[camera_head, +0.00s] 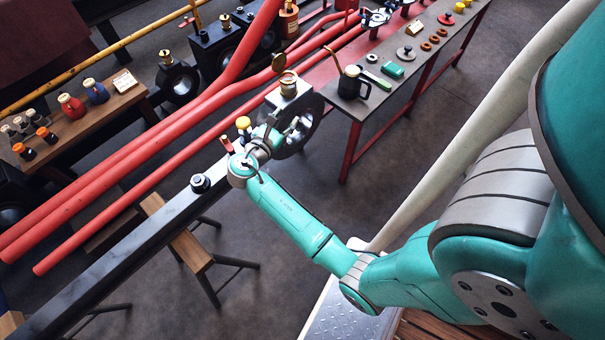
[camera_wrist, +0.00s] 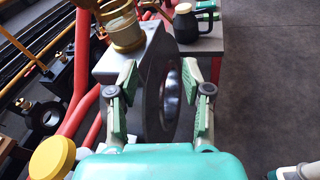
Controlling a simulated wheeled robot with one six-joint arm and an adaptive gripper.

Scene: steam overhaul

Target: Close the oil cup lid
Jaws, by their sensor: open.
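The brass oil cup (camera_head: 289,88) stands on top of a grey bearing block at the end of the dark rod. Its round brass lid (camera_head: 279,62) stands raised and tilted above the cup's rear edge, so the cup is open. In the wrist view the cup (camera_wrist: 124,30) is at the upper left, cut by the top edge; the whole lid cannot be made out there. My gripper (camera_wrist: 163,100) is open, its green-padded fingers spread on either side of the grey block, below the cup. Contact with the block cannot be told. In the head view my wrist partly hides the gripper.
A yellow-topped knob (camera_head: 243,122) stands close beside my wrist. Red pipes (camera_head: 150,150) run behind the rod. A bench (camera_head: 352,106) to the right holds a black jug (camera_head: 352,83) and small parts. A wooden stool (camera_head: 190,250) stands below the rod. Open floor lies right.

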